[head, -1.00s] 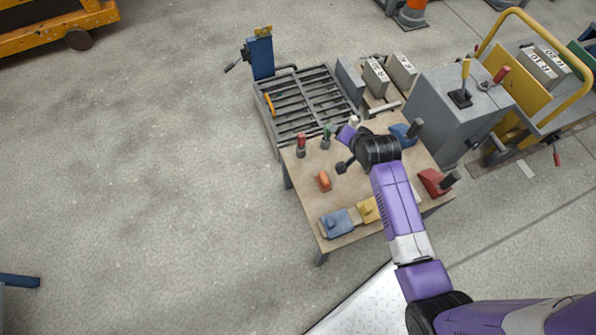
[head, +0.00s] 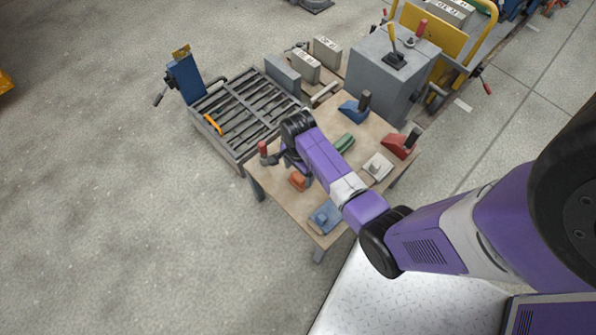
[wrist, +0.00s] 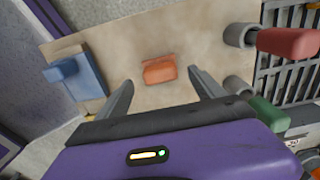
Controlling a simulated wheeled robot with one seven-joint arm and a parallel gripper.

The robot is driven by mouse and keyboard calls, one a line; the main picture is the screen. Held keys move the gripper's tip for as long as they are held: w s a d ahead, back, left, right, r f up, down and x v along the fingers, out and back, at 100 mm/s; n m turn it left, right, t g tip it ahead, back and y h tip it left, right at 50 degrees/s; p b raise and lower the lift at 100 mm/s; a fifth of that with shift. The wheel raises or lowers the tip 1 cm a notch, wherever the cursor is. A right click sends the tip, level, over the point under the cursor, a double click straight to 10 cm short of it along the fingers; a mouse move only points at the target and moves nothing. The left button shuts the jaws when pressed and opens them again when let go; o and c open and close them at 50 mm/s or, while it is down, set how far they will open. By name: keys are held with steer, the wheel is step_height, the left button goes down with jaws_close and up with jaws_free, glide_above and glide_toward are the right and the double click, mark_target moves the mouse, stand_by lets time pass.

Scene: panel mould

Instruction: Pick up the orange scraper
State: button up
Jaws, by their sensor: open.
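The orange scraper (head: 298,181) lies on the tan worktable (head: 278,195) near its left edge; only a small orange block shape shows. In the wrist view the orange scraper (wrist: 160,70) lies flat on the tabletop, between and beyond the two finger tips. My gripper (wrist: 161,76) is open and empty, its fingers on either side of the scraper in the picture. The height gap cannot be told. In the head view my gripper is mostly hidden by my wrist, just above the scraper.
A red-handled tool (head: 263,150) stands in a holder near the scraper; in the wrist view a green-handled one (wrist: 268,113) stands beside it. A blue block tool (head: 325,215) lies at the table's near corner. A slatted grate (head: 240,118) adjoins the table's far left side.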

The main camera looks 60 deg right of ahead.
mark_target(299, 176)
step_height(299, 176, down, 4)
steer(key=shift+r+b, duration=0.2)
steer(key=shift+b, duration=0.25)
steer(key=c, duration=1.7)
steer(key=shift+o, duration=0.2)
steer(key=shift+r, duration=0.15)
step_height(299, 176, up, 20)
steer(key=p, duration=0.6)
